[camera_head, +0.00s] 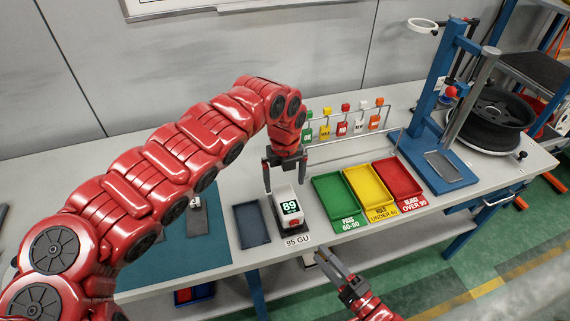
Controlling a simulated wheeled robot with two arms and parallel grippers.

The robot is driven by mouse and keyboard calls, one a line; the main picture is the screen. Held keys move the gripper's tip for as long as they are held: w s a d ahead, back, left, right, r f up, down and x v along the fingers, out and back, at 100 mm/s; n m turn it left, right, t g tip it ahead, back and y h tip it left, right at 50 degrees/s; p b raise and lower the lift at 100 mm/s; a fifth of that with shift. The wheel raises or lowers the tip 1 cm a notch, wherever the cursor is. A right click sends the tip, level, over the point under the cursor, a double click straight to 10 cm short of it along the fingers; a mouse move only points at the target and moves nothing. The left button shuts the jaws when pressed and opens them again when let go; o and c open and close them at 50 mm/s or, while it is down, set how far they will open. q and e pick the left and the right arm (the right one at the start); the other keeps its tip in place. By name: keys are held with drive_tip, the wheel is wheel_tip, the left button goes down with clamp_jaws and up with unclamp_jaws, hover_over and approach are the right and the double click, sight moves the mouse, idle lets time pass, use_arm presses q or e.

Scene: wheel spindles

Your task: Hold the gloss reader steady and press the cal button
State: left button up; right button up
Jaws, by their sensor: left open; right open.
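The gloss reader (289,205) is a small white device with a dark display reading 89. It stands upright on a dark base behind a "95 GU" label. A small red spot, perhaps the cal button (295,222), shows below the display. My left gripper (284,178) is open and points down at the reader's top, one finger to each side. Whether the fingers touch it cannot be told. My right gripper (322,258) is open and empty, in front of the table edge and lower right of the reader, apart from it.
Green (341,206), yellow (370,193) and red (398,180) trays sit right of the reader. A dark tray (251,226) lies to its left. Behind is a rack with coloured tags (343,128). A blue stand and black wheel (492,120) are at the far right.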

sight(285, 194)
use_arm(q)
wheel_tip(285, 194, down, 8)
drive_tip(key=shift+r, duration=0.2)
idle(0.3)
clamp_jaws()
use_arm(e)
clamp_jaws()
idle(0.3)
idle(1.4)
